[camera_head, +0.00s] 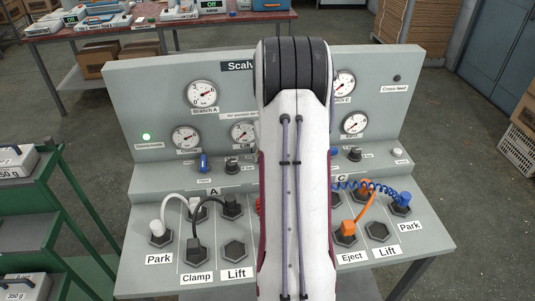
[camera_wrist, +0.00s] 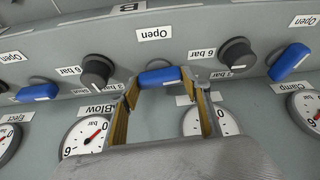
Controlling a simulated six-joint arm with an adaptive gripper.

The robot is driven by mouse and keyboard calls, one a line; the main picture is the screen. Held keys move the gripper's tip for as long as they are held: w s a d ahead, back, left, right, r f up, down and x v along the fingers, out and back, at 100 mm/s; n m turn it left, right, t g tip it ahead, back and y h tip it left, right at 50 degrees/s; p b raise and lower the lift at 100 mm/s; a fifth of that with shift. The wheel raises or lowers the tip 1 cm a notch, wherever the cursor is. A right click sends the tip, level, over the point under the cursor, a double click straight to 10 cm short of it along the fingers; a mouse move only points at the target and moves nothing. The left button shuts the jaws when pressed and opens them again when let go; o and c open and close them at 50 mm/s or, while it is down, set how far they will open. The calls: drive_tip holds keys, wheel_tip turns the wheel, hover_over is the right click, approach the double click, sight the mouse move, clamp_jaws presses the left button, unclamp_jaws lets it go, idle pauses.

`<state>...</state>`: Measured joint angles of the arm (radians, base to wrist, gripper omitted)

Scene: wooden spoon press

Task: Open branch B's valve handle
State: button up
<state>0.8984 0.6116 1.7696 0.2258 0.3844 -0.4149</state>
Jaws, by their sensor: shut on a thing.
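Branch B's blue valve handle (camera_wrist: 158,77) is at the centre of the wrist view, which shows the panel upside down. It lies crosswise, under an "Open" label (camera_wrist: 153,33) and the letter B. My gripper (camera_wrist: 159,84) has one finger at each end of the handle and is shut on it. The lower label by the handle is mostly hidden by a finger.
Dark regulator knobs (camera_wrist: 97,70) and (camera_wrist: 236,54) stand close on both sides of my fingers. Other blue handles (camera_wrist: 289,62) and (camera_wrist: 38,92) sit farther out. In the head view, hoses (camera_head: 195,215) are plugged in on the sloped lower panel, and a green lamp (camera_head: 146,136) glows.

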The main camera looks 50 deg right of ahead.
drive_tip(key=shift+s+d+n+t+y, duration=0.1)
drive_tip(key=shift+n+t+y, duration=0.3)
drive_tip(key=shift+n, duration=1.1)
drive_tip(key=shift+n+y, duration=0.7)
drive_tip(key=shift+n, duration=0.9)
drive_tip(key=shift+d+f+n+y, duration=0.1)
drive_tip(key=shift+n+y, duration=0.5)
drive_tip(key=shift+n, duration=0.9)
drive_tip(key=shift+d+n+y, duration=0.1)
drive_tip(key=shift+n+y, duration=0.5)
drive_tip(key=shift+n, duration=0.9)
drive_tip(key=o, duration=1.1)
